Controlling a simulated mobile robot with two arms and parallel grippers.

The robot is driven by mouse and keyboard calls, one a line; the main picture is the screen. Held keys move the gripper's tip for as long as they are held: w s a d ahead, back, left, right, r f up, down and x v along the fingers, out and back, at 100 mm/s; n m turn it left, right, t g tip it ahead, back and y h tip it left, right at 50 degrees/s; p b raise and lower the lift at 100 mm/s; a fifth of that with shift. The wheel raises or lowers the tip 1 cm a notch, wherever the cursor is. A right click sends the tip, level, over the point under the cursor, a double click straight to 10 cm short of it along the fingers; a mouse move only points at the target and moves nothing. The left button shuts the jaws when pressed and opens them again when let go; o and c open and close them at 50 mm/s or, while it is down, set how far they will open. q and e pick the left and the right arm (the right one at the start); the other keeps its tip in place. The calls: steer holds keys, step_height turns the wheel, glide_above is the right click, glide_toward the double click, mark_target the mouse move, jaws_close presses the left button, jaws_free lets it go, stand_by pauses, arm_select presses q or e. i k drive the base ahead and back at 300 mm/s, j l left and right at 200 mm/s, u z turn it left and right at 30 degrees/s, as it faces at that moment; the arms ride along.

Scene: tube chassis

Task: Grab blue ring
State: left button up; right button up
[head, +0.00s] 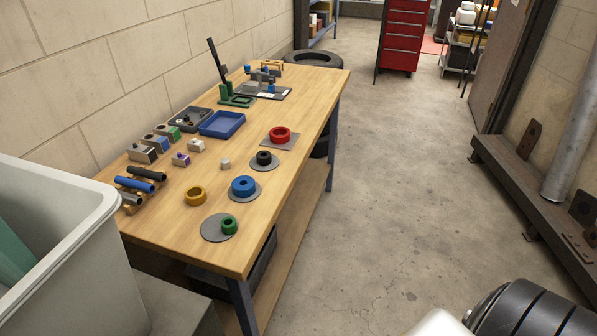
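The blue ring (243,186) lies on a round grey disc (232,195) near the right edge of the wooden workbench (170,222). It is a thick ring with a hole in its middle. A yellow ring (195,196) lies to its left, a green ring (229,226) nearer to me, and a black ring (264,157) beyond it. Neither of my grippers shows in the head view. Part of my own body shows at the bottom right.
A red ring (280,135) lies farther back. A blue tray (222,124), small blocks and dark tubes (141,179) stand along the wall side. A large pale bin (75,262) stands at the left.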

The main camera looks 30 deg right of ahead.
mark_target(243, 185)
steer(key=i+l+u, duration=0.15)
steer(key=l, duration=0.2)
steer(key=i+l+u, duration=0.15)
steer(key=l, duration=0.25)
steer(key=i+l+u, duration=0.15)
steer(key=l, duration=0.25)
steer(key=i+l+u, duration=0.15)
steer(key=l, duration=0.25)
